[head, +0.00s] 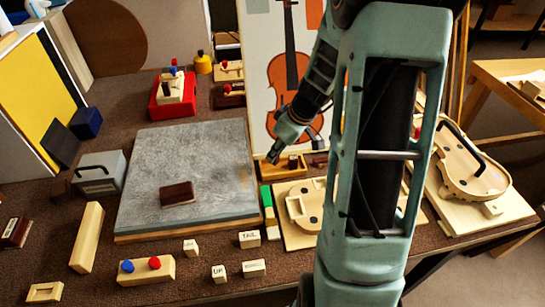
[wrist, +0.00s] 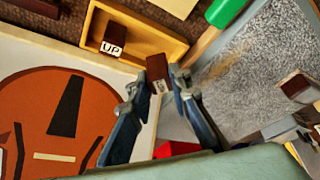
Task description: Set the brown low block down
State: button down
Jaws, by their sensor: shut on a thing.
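My gripper (wrist: 157,82) is shut on a small brown block (wrist: 156,66) with a pale, marked end. The mark is too small to read surely. In the wrist view the block overlaps the near wall of a wooden tray (wrist: 176,44); I cannot tell whether it touches it. A brown block marked UP (wrist: 113,34) is inside that tray. In the head view my gripper (head: 273,157) is at the left end of the tray (head: 285,173), in front of the violin picture. The held block is not clear there.
A grey slab (head: 190,145) carries a larger brown block (head: 177,193). A green block (head: 266,195) lies between the slab and a pale violin-shaped board (head: 300,215). Several lettered pale blocks, including TAIL (head: 249,239), stand in front. The picture panel (head: 262,60) rises behind the tray.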

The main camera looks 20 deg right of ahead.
jog(key=shift+w+a+f, duration=0.1)
jog(key=shift+w+f, duration=0.15)
jog(key=shift+f, duration=0.1)
jog(key=shift+w+f+b, duration=0.15)
jog(key=shift+f+b, duration=0.15)
jog(key=shift+f, duration=1.35)
jog(key=shift+f+b, duration=0.2)
jog(key=shift+b, duration=0.1)
jog(key=c, duration=2.1)
grip_release()
jog(key=shift+r, duration=0.2)
